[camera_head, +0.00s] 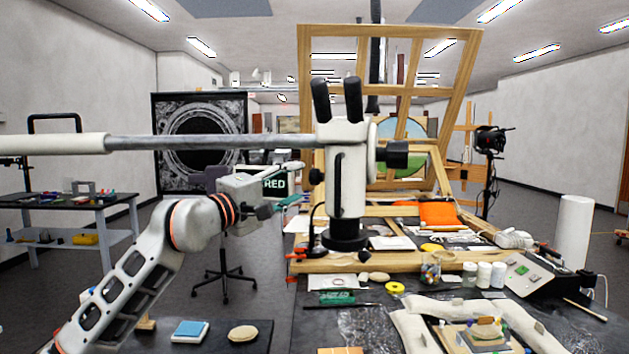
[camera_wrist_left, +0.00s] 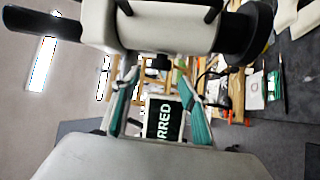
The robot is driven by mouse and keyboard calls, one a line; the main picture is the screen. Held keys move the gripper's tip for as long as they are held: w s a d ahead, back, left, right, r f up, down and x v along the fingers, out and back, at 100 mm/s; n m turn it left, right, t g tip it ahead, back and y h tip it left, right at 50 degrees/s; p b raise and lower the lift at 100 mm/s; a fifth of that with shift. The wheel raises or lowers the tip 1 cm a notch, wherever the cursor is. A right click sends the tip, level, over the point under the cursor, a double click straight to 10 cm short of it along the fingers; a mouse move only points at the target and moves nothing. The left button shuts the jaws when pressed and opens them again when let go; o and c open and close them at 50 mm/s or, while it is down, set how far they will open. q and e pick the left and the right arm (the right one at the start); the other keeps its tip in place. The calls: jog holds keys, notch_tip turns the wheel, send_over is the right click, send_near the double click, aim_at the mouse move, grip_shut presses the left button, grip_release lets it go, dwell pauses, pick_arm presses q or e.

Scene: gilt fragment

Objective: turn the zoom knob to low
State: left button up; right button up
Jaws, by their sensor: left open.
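A white stereo microscope (camera_head: 345,190) with two black eyepieces hangs on a long horizontal boom in the head view. A small black knob (camera_head: 316,176) sticks out of its left side; I take it for the zoom knob. Its setting marks cannot be read. My left gripper (camera_head: 292,183) is open just left of this knob, pointing toward the microscope, with no contact visible. In the left wrist view, the microscope body (camera_wrist_left: 150,25) fills the top, and my open teal-padded fingers (camera_wrist_left: 160,76) reach toward it. My right gripper is not visible.
The metal boom (camera_head: 210,142) crosses above my left arm. A wooden frame (camera_head: 310,90) stands behind the microscope. The workbench below holds jars (camera_head: 484,274), an orange cloth (camera_head: 438,214) and small tools.

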aim_at(310, 177)
pick_arm(q)
jog(key=p+x, duration=0.1)
jog(key=x, duration=0.6)
jog(key=shift+d, duration=0.15)
jog(key=c, duration=1.1)
